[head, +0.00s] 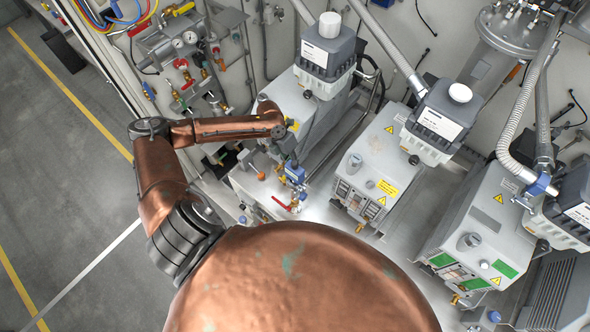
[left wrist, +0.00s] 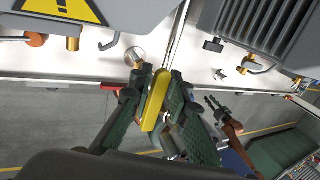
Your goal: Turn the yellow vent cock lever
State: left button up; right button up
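The yellow vent cock lever (left wrist: 153,105) stands out in the left wrist view, between the dark green pads of my left gripper (left wrist: 159,78). Both fingers lie close along its sides and appear to touch it. A brass fitting and a round metal flange (left wrist: 135,57) show just past the fingertips. In the head view my left arm reaches in from the left, and the dark left gripper (head: 287,147) is over the front of the left pump; its fingertips and the yellow lever cannot be made out there. My right gripper is in neither view.
A blue-topped fitting (head: 294,172) and a red-handled valve (head: 282,203) sit close to the left gripper. The middle pump (head: 375,170) and right pump (head: 478,225) stand to the right. Open floor (head: 60,170) lies at the left.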

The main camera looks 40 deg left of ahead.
pick_arm(q)
jog(key=o, duration=0.4)
jog(key=shift+s+a+r, duration=0.1)
jog(key=shift+c, duration=0.2)
jog(key=shift+a+r+p, duration=0.2)
jog(key=shift+r+p, duration=0.3)
jog(key=shift+a+r+p, duration=0.2)
jog(key=shift+r+p, duration=0.1)
jog(key=shift+r, duration=0.1)
jog(key=p+v, duration=0.4)
jog(key=v, duration=0.2)
